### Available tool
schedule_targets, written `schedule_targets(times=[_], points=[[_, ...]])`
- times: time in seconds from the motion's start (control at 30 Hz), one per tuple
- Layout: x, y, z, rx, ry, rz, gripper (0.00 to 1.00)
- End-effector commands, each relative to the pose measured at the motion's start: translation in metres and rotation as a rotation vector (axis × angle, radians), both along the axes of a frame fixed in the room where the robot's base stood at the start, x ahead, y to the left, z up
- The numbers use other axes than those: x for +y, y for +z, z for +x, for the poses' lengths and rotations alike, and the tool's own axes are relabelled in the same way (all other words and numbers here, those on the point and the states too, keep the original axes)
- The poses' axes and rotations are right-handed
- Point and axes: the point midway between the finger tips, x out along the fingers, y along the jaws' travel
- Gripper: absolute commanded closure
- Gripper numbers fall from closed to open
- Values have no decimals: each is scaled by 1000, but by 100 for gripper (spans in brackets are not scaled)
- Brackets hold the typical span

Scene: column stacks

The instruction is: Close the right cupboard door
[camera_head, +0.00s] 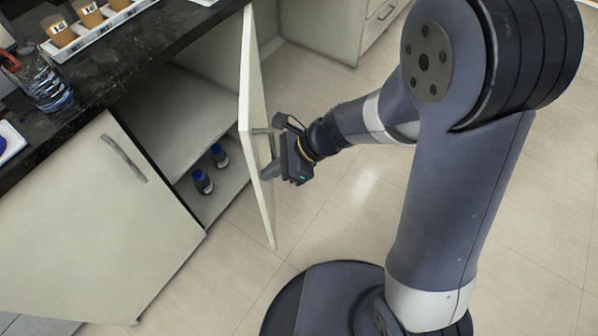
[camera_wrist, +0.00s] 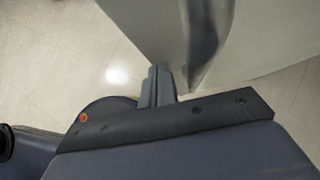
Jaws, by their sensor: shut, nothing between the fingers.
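The right cupboard door (camera_head: 254,118) is a pale panel standing wide open, swung out from the dark counter. Its bar handle (camera_head: 267,142) is on the face toward my arm. My gripper (camera_head: 273,171) is shut and empty, at that outer face beside the handle's lower part. I cannot tell whether it touches the door. In the wrist view, the shut fingers (camera_wrist: 157,86) point at the door panel (camera_wrist: 272,38), with the grey handle (camera_wrist: 207,40) just to their right.
The left cupboard door (camera_head: 85,225) is closed. Two dark blue-capped bottles (camera_head: 202,182) stand inside the open cupboard. The tiled floor (camera_head: 330,215) around the door is clear.

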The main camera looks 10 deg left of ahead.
Motion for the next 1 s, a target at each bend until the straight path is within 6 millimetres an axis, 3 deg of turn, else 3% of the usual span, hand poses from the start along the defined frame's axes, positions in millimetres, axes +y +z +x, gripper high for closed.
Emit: schedule_targets(times=[0.3, 0.6, 0.8, 1.0], points=[[90, -1, -24, -1, -198, 1, 100], [168, 1, -29, 0, -380, 0, 100], [206, 2, -25, -1, -474, 0, 100], [230, 1, -22, 0, -533, 0, 100]])
